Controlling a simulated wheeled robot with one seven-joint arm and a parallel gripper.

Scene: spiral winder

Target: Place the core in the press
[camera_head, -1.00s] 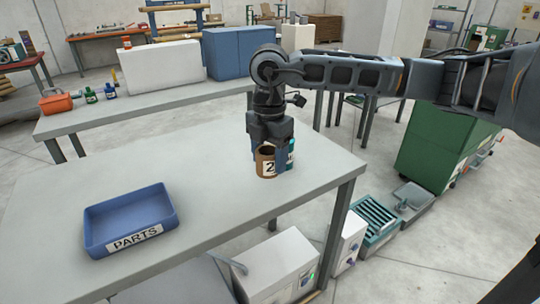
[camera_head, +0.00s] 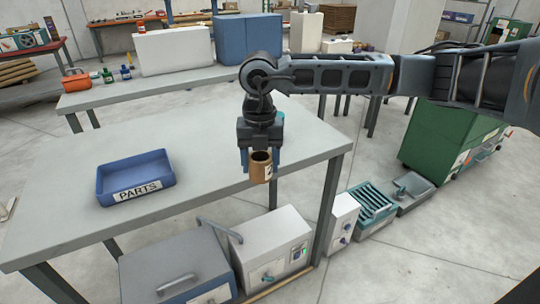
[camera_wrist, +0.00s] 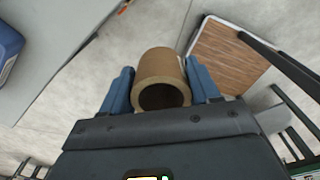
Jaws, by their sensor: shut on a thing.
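In the head view the core hangs upright in front of the table's front edge. In the wrist view the core (camera_wrist: 160,66) sits between the fingers (camera_wrist: 158,80), its open end toward the camera and bare floor beyond it. I cannot tell for sure which machine is the press. A white box with a lever (camera_head: 272,246) and a grey box with a handle (camera_head: 172,262) stand low under the table.
The grey table (camera_head: 215,150) holds a blue PARTS tray (camera_head: 136,190) at its left. A smaller white box (camera_head: 340,222), a teal slatted crate (camera_head: 370,207) and a green cabinet (camera_head: 450,140) stand to the right. A teal thing (camera_head: 280,117) shows behind my gripper.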

